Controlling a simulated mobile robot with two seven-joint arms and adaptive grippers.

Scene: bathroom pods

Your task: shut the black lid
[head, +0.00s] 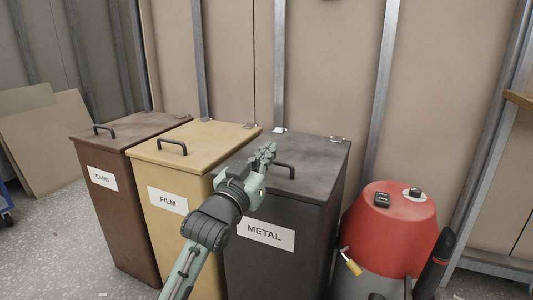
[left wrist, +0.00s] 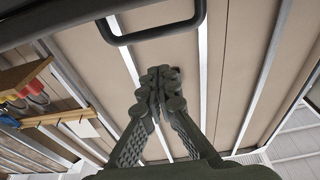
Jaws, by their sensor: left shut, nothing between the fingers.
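The black lid (head: 312,153) lies flat, or nearly flat, on top of the dark bin labelled METAL (head: 275,265); I see no clear gap under it. Its dark bar handle (head: 291,167) is at the front left of the lid. My left gripper (head: 268,151) is at the lid's left front, just left of the handle, shut and empty. In the left wrist view its fingertips (left wrist: 162,76) are together, and the handle (left wrist: 158,34) crosses the top of the picture. I cannot tell whether the gripper touches the lid or the handle. My right gripper is not in view.
A yellow bin labelled FILM (head: 185,195) and a brown bin labelled CARD (head: 115,190) stand to the left, both with lids down. A red and grey canister (head: 395,225) stands close on the right. The panelled wall (head: 320,60) is behind.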

